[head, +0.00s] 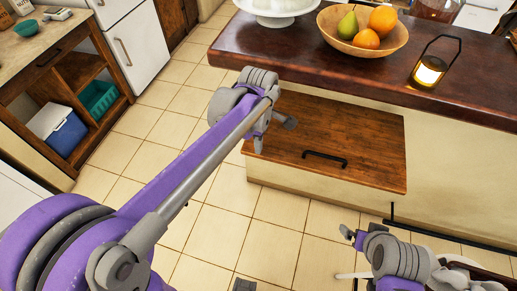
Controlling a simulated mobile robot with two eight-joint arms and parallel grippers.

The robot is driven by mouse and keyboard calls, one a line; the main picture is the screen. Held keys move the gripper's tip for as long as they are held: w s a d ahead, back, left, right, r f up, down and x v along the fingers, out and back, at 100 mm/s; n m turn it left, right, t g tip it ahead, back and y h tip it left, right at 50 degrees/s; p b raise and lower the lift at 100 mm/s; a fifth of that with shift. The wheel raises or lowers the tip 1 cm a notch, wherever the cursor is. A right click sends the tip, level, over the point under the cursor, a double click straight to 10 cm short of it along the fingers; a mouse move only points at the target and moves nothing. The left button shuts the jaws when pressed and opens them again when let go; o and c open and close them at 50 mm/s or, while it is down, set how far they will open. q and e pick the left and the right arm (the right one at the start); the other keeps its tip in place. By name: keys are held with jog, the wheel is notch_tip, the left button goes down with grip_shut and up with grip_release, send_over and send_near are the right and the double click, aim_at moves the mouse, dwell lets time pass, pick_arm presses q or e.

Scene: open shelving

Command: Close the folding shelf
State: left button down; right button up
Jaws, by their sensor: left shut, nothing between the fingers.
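The folding shelf (350,130) is a brown wooden panel at the side of the kitchen island, just below the dark counter. Its broad wooden face and front edge show, and it appears to stick out from the island. A black bar handle (325,158) sits near its front edge. My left gripper (260,143) is shut and empty over the panel's left end; I cannot tell whether it touches the wood. My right gripper (350,236) is low at the bottom right, in front of the island and apart from the shelf; its fingers are too small to read.
The dark countertop (300,62) overhangs behind the shelf. It holds a fruit bowl (338,35), a lit lantern (429,70) and a white stand (275,15). A wooden cabinet (75,75) stands at the left.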

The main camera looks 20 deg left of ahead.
aim_at(259, 157)
pick_arm(q)
jog(key=shift+f, duration=1.2)
pick_arm(e)
jog(key=shift+f, duration=0.1)
pick_arm(q)
jog(key=shift+f+b, duration=0.4)
jog(key=shift+f, duration=0.25)
jog(key=w+f+t+b, duration=0.3)
jog(key=f+t+b, duration=0.2)
jog(key=f+b, duration=0.55)
jog(key=w+f+t+b, duration=0.4)
jog(key=f+b, duration=0.3)
jog(key=f, duration=0.6)
jog(key=w+f+t+b, duration=0.1)
jog(key=w+f+b, duration=0.2)
jog(key=w, duration=0.7)
jog(key=w+f+t+b, duration=0.2)
jog(key=w+f+b, duration=0.1)
jog(key=w+f, duration=0.4)
jog(key=shift+w, duration=1.9)
pick_arm(e)
notch_tip(259, 157, down, 28)
jog(key=s+g, duration=0.1)
jog(key=shift+s+f, duration=0.25)
jog(key=shift+s, duration=0.15)
